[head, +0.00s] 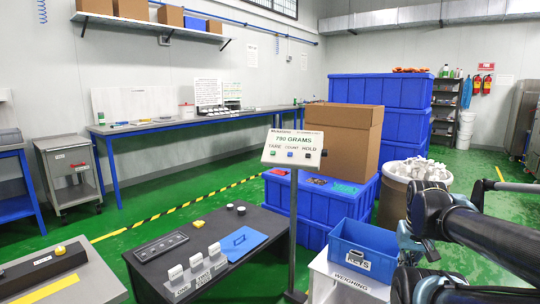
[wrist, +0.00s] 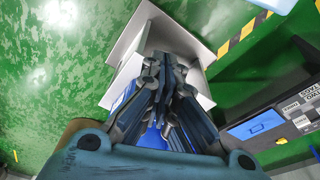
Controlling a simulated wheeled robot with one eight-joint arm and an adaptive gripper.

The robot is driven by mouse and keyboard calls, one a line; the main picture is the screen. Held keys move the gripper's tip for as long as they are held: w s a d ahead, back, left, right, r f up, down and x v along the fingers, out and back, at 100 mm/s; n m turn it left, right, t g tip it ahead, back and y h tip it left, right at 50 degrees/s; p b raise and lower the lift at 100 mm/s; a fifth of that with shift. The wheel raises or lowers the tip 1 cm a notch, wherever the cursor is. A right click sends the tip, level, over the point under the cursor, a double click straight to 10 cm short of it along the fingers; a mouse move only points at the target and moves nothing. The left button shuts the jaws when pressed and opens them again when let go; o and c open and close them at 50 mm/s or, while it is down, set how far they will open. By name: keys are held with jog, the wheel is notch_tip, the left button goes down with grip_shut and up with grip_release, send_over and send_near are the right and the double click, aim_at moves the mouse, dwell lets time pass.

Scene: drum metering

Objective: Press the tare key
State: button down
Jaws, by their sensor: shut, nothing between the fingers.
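The scale indicator (head: 292,148) is a pale panel on a dark post, reading 790 GRAMS. Under the readout are the words TARE, COUNT and HOLD, with small keys below them. The tare key (head: 273,153) is at the left end of the row, small and hard to make out. My gripper (head: 405,240) is at the lower right in the head view, well to the right of the indicator and lower. In the wrist view my gripper (wrist: 160,60) is shut and empty, its fingers over a white surface. I cannot make out the key in the wrist view.
A blue bin (head: 363,243) stands on the white WEIGHING stand (head: 345,285), close to my gripper. A black table (head: 215,232) is left of the post. Blue crates (head: 320,205) and a cardboard box (head: 340,140) stand behind. A pale drum (head: 398,185) is behind my arm.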

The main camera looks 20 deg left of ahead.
jog(key=w+a+r+m+t, duration=0.25)
jog(key=w+a+r, duration=0.3)
jog(key=w, duration=0.35)
jog(key=w+a+r+m+t, duration=0.2)
jog(key=w+a+r+m, duration=0.15)
jog(key=w+r, duration=0.45)
jog(key=w+a+r+m+t, duration=0.2)
jog(key=w+a+r+t, duration=0.3)
jog(key=w, duration=0.6)
jog(key=w+a+r+m+y, duration=0.15)
jog(key=w+a, duration=0.25)
jog(key=a, duration=0.4)
jog(key=w+a+r+m+y, duration=0.1)
jog(key=w+a+r+y, duration=0.2)
jog(key=a, duration=0.5)
jog(key=m+y, duration=0.2)
jog(key=y, duration=0.3)
send_near(273, 153)
jog(key=s+a+r, duration=0.2)
jog(key=a+r, duration=0.5)
jog(key=shift+f+t+h, duration=0.2)
jog(key=shift+t+h, duration=0.05)
jog(key=shift+t, duration=0.1)
jog(key=w+f, duration=0.6)
jog(key=shift+w+d+f, duration=0.1)
jog(key=shift+d, duration=0.05)
